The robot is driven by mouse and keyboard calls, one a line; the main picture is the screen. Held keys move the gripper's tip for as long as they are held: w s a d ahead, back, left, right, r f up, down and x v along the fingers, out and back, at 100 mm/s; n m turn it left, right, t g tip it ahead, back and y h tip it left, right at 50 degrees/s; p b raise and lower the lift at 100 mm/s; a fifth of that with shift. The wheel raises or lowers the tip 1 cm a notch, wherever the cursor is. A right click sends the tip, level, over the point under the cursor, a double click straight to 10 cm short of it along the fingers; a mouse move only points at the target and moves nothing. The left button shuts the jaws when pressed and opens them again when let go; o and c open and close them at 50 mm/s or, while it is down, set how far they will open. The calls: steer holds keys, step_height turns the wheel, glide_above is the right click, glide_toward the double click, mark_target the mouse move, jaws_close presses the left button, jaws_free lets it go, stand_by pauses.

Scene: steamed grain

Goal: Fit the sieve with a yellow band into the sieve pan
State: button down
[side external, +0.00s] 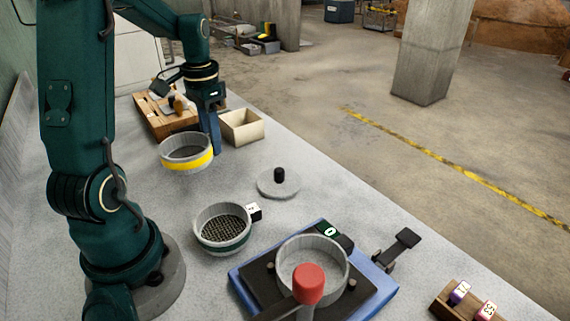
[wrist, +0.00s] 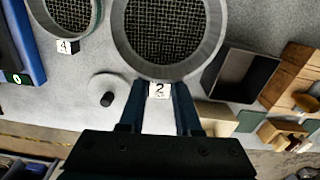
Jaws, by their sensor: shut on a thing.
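The sieve with a yellow band (side external: 187,160) is a grey metal ring with a dark mesh floor. It also shows large and level in the wrist view (wrist: 212,50), with a white tag marked 2. My gripper (wrist: 160,90) is shut on the sieve's tag at its rim; the fingertips point down beside the sieve in the side view (side external: 215,150). I cannot tell how high the sieve hangs above the bench. The sieve pan (side external: 320,248) is an open grey ring on a dark plate over a blue base (side external: 247,285). A red knob hides part of its front.
A second sieve (side external: 222,240), green-banded and tagged 4, stands between the yellow-banded sieve and the pan. A grey lid with a black knob (side external: 279,184) lies to its right. A cream box (side external: 241,128) and a wooden crate (side external: 150,122) stand behind. A black-handled clamp (side external: 398,248) is right of the base.

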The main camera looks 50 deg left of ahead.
steer(key=shift+r, duration=0.8)
steer(key=shift+r+n, duration=0.35)
steer(key=shift+n, duration=0.85)
steer(key=w+d+r+n, duration=0.2)
steer(key=w+d, duration=0.4)
steer(key=d, duration=0.1)
steer(key=m, duration=0.5)
glide_above(342, 242)
steer(key=shift+w+a+r, duration=0.2)
steer(key=shift+a+r, duration=0.1)
steer(key=shift+s+d+f, duration=0.2)
steer(key=shift+s+d, duration=0.05)
steer(key=shift+d, duration=0.1)
steer(key=shift+f, duration=1.85)
steer(key=shift+f, duration=0.75)
